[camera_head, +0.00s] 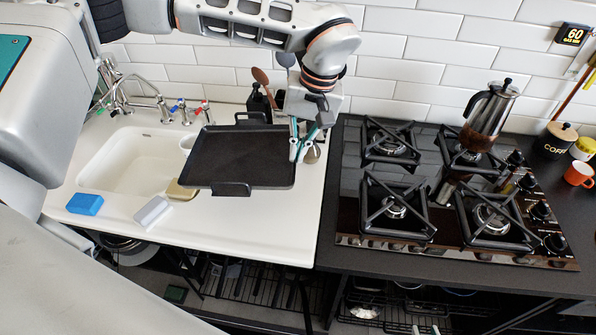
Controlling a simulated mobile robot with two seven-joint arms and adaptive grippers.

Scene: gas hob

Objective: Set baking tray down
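The baking tray (240,156) is black and rectangular, with a handle at its far side and one at its near side. It lies roughly level over the white worktop, right of the sink, and overlaps a small round basin in the picture. I cannot tell whether it touches the worktop. My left gripper (301,148) points down at the tray's right edge, with its teal fingers closed about the rim. My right gripper is out of view.
The white sink (135,160) and taps are at left. A blue sponge (85,204), a white block (152,212) and a tan block (182,190) lie near the front. Wooden utensils (262,78) stand behind the tray. The gas hob (345,190) with a moka pot (488,115) is right.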

